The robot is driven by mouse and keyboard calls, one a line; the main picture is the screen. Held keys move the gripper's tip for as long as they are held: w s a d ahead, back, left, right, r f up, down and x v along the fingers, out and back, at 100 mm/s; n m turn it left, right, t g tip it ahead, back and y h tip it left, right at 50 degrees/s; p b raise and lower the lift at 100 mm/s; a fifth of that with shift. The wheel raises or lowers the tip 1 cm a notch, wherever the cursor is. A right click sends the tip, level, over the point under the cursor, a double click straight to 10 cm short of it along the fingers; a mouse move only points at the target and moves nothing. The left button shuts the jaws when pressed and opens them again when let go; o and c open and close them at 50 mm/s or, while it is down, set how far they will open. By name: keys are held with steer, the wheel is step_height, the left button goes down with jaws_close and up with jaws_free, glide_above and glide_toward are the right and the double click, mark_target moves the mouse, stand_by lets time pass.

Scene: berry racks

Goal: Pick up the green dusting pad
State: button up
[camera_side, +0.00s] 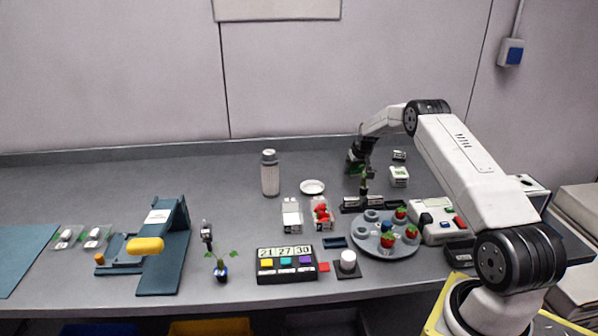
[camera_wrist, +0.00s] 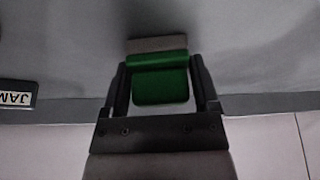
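The green dusting pad (camera_wrist: 160,80) lies between the two fingers of my gripper (camera_wrist: 160,72) in the wrist view. It has a rounded green part and a pale grey block at its far end. The fingers are spread, one on each side of the pad. A narrow gap shows at the right finger; contact at the left is hard to tell. In the side view my gripper (camera_side: 361,168) points down at the back of the bench, right of centre. A small patch of green shows there, mostly hidden by the dark gripper.
Small dark labelled blocks (camera_side: 352,204) stand just in front of my gripper. A grey round tray (camera_side: 384,246) with strawberries is nearer the front. A white box (camera_side: 399,176) is to the right, and a white dish (camera_side: 312,187) and a shaker bottle (camera_side: 270,175) are to the left.

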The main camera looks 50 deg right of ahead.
steer(key=c, duration=0.7)
steer(key=shift+r, duration=0.1)
steer(key=shift+r, duration=1.65)
steer(key=shift+s+a+r, duration=1.4)
steer(key=shift+s+r, duration=0.2)
steer(key=shift+s, duration=0.25)
steer(key=shift+s+a+r, duration=1.35)
steer(key=shift+s+r, duration=0.25)
steer(key=shift+s, duration=0.3)
steer(key=shift+s+a+r, duration=1.4)
steer(key=shift+s+r, duration=0.2)
steer(key=shift+s, duration=0.25)
